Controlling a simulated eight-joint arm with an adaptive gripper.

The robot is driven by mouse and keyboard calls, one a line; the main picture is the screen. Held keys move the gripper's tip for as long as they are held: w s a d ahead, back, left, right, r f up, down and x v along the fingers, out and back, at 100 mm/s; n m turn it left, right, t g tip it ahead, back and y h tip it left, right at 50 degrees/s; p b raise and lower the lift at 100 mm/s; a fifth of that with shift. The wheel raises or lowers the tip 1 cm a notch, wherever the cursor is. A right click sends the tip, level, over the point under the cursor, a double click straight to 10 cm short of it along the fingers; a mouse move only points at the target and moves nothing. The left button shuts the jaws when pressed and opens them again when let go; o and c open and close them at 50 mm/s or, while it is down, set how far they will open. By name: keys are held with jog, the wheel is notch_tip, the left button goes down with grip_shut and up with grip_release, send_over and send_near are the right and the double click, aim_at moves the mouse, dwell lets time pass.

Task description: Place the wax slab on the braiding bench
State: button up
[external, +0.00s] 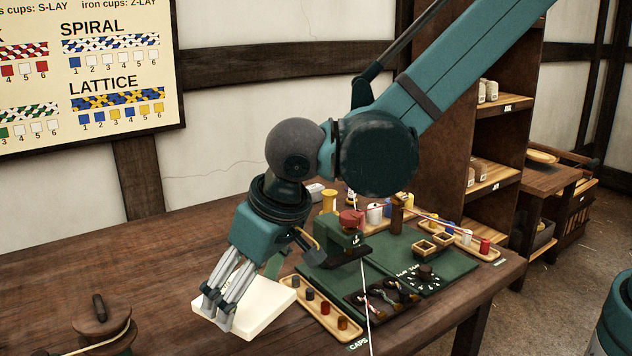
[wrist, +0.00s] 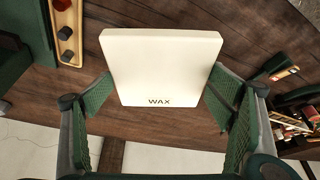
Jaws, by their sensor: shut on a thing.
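The wax slab (external: 264,308) is a thick, cream-white square block. In the wrist view the slab (wrist: 160,60) shows the word WAX near its lower edge. My gripper (external: 217,312) is shut on it, and in the wrist view the gripper's green pads (wrist: 160,88) press its left and right sides. The slab is over the dark wooden bench (external: 130,275), left of the cap tray. I cannot tell whether its underside touches the wood. The fingers hide part of its left side in the external view.
A wooden tray of caps (external: 322,310) lies close to the slab's right. Beyond it are a green mat (external: 380,248), a black tool tray (external: 385,300) and several spools. A wooden reel (external: 103,325) stands at front left. The bench's left part is mostly clear.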

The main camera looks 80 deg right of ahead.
aim_at(262, 304)
jog(key=shift+f+b, duration=0.5)
jog(key=shift+f, duration=2.5)
jog(key=shift+f+b, duration=0.35)
jog(key=shift+f, duration=1.55)
jog(key=shift+f, duration=0.2)
jog(key=o, duration=1.1)
jog(key=shift+r, duration=0.1)
jog(key=shift+r, duration=0.1)
jog(key=shift+p+v, duration=0.95)
jog(key=shift+v, duration=5.1)
jog(key=shift+d, duration=0.1)
